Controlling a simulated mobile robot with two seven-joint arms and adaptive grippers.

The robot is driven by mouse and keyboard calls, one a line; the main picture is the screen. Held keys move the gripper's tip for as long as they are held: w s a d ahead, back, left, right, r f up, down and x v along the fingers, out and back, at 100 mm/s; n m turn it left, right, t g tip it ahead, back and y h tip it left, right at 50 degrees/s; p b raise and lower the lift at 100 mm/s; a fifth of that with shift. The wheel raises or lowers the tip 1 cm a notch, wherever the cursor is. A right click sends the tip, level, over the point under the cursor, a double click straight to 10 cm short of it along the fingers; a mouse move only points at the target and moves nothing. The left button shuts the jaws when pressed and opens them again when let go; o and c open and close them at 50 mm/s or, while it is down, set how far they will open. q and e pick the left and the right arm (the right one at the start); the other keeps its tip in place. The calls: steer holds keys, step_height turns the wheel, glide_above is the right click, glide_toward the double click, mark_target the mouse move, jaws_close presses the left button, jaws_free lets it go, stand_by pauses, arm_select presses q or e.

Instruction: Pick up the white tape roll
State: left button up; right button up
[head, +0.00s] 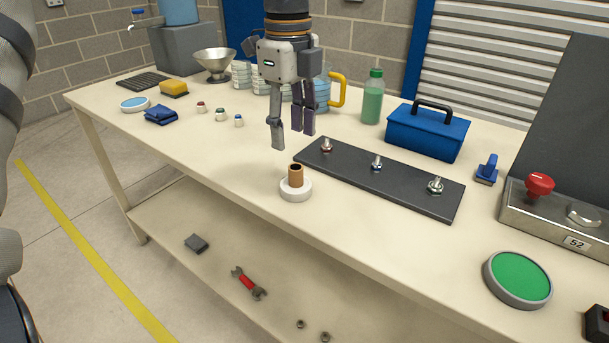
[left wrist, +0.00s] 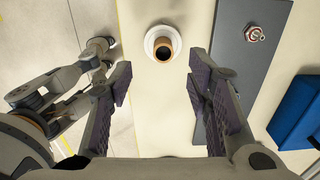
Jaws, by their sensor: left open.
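A low white ring (head: 296,194), which looks like the white tape roll, lies flat on the workbench near its front edge. A brown hollow tube (head: 296,176) stands upright in or on its middle; I cannot tell which. In the left wrist view the white roll (left wrist: 150,38) and the brown tube (left wrist: 165,50) are ahead of the fingertips, roughly between their lines. My left gripper (head: 293,138) points down, open and empty, above and slightly behind the roll, apart from it. It also shows in the left wrist view (left wrist: 160,80). My right gripper is not in view.
A dark plate (head: 395,185) with several upright bolts lies just right of the roll. A blue toolbox (head: 428,133), green bottle (head: 372,98) and yellow-handled jug (head: 323,93) stand behind. The bench surface (head: 215,150) left of the roll is clear. A lower shelf holds a wrench (head: 248,282).

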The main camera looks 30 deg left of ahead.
mark_target(296, 167)
arm_select(q)
steer(key=f, duration=0.9)
steer(key=shift+w+d, duration=0.2)
steer(key=shift+d, duration=0.05)
jaws_close()
